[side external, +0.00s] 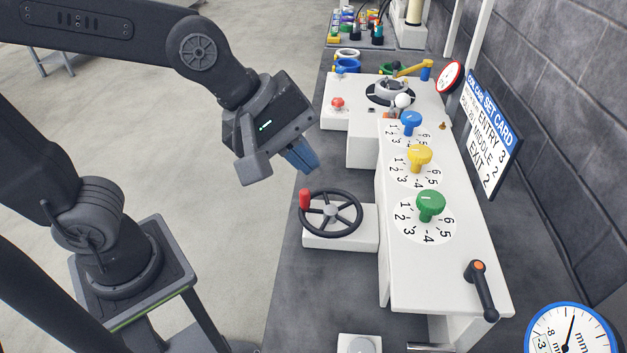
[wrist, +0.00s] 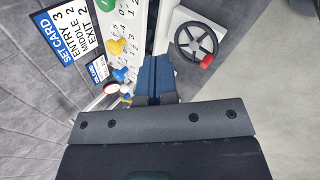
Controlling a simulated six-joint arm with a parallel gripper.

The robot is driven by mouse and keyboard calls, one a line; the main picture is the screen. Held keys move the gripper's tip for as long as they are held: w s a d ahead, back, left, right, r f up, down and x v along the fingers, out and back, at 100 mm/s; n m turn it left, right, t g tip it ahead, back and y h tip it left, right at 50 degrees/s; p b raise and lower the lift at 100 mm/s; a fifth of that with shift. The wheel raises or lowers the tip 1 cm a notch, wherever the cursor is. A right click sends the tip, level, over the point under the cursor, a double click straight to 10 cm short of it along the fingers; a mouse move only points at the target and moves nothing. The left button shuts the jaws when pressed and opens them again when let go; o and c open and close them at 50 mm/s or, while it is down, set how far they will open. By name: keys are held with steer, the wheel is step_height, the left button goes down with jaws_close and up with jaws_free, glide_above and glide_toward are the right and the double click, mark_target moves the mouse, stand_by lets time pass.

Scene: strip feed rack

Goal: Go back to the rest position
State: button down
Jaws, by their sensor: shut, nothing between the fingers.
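My gripper (side external: 302,160) hangs in the air at the left of the white rack in the side view, above and behind the black handwheel (side external: 345,193). Its blue fingers are together and empty, apart from everything around them. The closed fingers of my gripper (wrist: 154,75) also show in the wrist view, pointing up the picture. The handwheel (wrist: 197,59) lies to their right there, with its red grip. The blue knob (side external: 411,118), yellow knob (side external: 420,153) and green knob (side external: 430,200) stand on numbered dials on the rack; their exact settings are hard to read.
A set card (side external: 487,135) reads entry 3, middle 2, exit 2. A black lever with an orange end (side external: 481,285) stands at the rack's near end. A round gauge (side external: 570,335) is at bottom right. A red button (side external: 337,103) sits farther back. Floor at left is open.

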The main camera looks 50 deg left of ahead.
steer(key=s+a+f+m+y, duration=0.2)
steer(key=s+a+m+y, duration=0.2)
steer(key=a+m, duration=0.9)
steer(key=shift+s+a, duration=0.3)
steer(key=shift+s, duration=0.6)
